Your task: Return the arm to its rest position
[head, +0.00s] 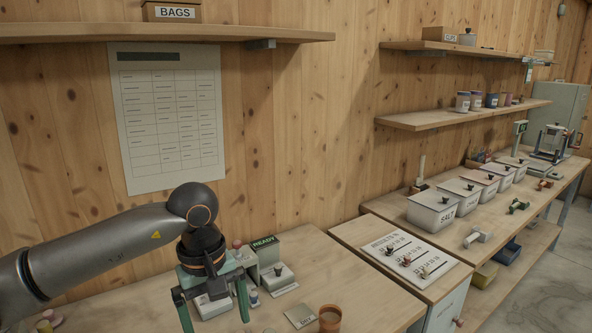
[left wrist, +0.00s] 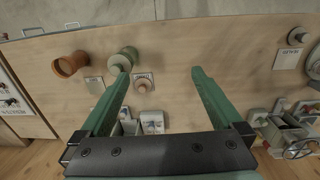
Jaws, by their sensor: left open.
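My left arm comes in from the left of the head view, and its gripper (head: 215,317) points down over the bench (head: 375,290). In the left wrist view the same gripper (left wrist: 159,74) has its two green fingers wide apart with nothing held between them. A grey-green round container (left wrist: 123,61) appears beside the left fingertip; I cannot tell whether they touch. An orange-brown cup (head: 330,317) stands on the bench to the right of the gripper, and it also shows in the left wrist view (left wrist: 70,65). My right gripper is not in view.
A device with a READY display (head: 265,243) stands behind the gripper. A shelf (head: 160,32) hangs above the arm. To the right are a sheet with small knobs (head: 408,255) and several lidded white bins (head: 432,211). The bench right of the cup is clear.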

